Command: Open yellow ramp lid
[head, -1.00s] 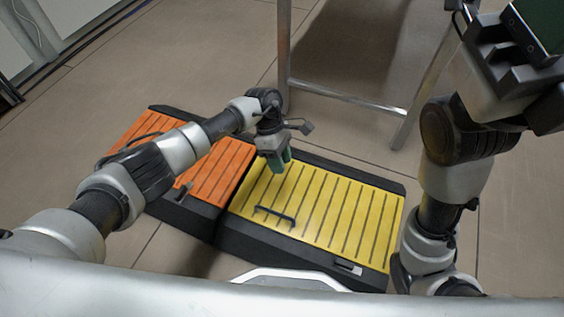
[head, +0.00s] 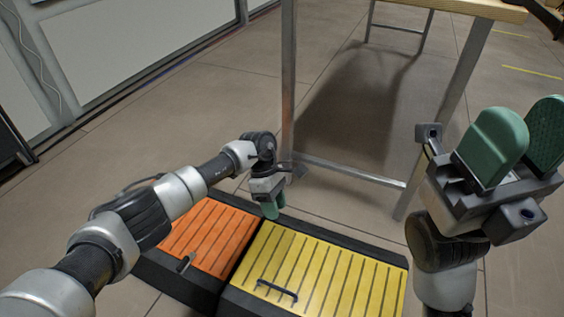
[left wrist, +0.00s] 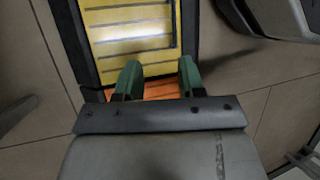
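The yellow ramp lid (head: 318,275) lies flat and shut in its black frame (head: 380,259) on the floor, with a dark bar handle (head: 277,290) near its front left. It also shows in the left wrist view (left wrist: 128,35). My left gripper (head: 270,210) points down near the lid's far left corner, by the seam with the orange lid, away from the handle. Its green fingers are apart and empty in the left wrist view (left wrist: 158,80). My right gripper (head: 519,142) is raised at the right, fingers up, open and empty.
An orange ramp lid (head: 208,236) sits directly left of the yellow one. A table with metal legs (head: 288,80) and a low crossbar (head: 350,171) stands just behind the ramps. Open floor (head: 170,120) lies at the back left.

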